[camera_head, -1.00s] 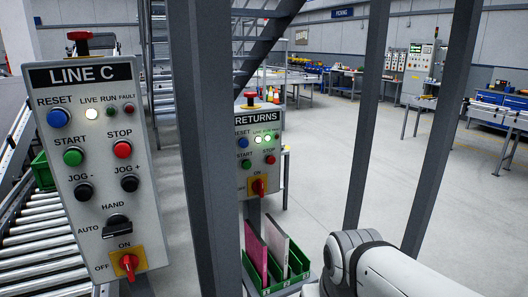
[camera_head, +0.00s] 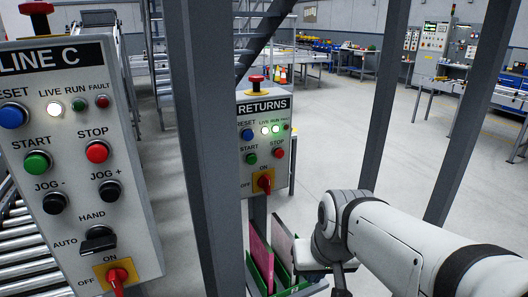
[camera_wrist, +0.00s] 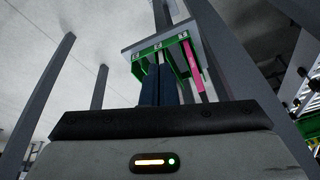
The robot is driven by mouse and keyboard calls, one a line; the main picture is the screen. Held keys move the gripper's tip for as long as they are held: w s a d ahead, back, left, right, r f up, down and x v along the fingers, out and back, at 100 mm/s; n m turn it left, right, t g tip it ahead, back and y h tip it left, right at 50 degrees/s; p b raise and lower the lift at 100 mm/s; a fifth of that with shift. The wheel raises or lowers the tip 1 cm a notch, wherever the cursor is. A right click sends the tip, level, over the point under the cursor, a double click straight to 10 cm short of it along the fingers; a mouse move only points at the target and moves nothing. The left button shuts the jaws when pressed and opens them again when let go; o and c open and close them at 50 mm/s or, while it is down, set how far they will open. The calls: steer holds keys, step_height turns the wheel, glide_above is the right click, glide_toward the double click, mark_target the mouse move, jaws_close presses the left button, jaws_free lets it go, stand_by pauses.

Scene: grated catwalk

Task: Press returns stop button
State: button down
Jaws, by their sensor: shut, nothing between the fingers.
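The grey RETURNS panel (camera_head: 243,165) stands in the middle of the head view, just right of a dark post. Its red STOP button (camera_head: 278,153) is at the right, beside the green START button (camera_head: 250,158), and is in plain sight. A red mushroom button (camera_head: 257,79) tops the panel. My arm reaches in from the lower right, and my gripper's end is not clear in the head view. In the wrist view my gripper's dark fingers (camera_wrist: 162,76) are together and empty, apart from the panel, which does not show there.
The LINE C panel (camera_head: 78,128) stands close on the left, with its own red STOP button (camera_head: 97,152). Dark posts (camera_head: 205,150) and (camera_head: 387,95) rise near my arm. A green bin (camera_wrist: 150,56) with a pink item (camera_wrist: 192,62) lies below the RETURNS panel.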

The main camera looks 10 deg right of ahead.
mark_target(280, 154)
steer(key=w+r+m+t, duration=0.1)
steer(key=w+r, duration=0.2)
steer(key=w, duration=0.3)
steer(key=w+d+r+m+t+y+p, duration=0.1)
steer(key=w+r+m+t, duration=0.1)
steer(key=w+r, duration=0.2)
steer(key=w+d+r+m+t, duration=0.1)
steer(key=w+r+t, duration=0.1)
steer(key=w, duration=0.7)
steer(key=shift+w+r, duration=0.4)
steer(key=shift+r, duration=0.5)
steer(key=w+a+p, duration=0.2)
steer(key=w+p, duration=0.2)
steer(key=w, duration=0.4)
steer(key=shift+w+a, duration=0.2)
steer(key=shift+a, duration=0.15)
steer(key=shift+w, duration=0.1)
steer(key=shift+w+a, duration=0.15)
steer(key=shift+w, duration=0.15)
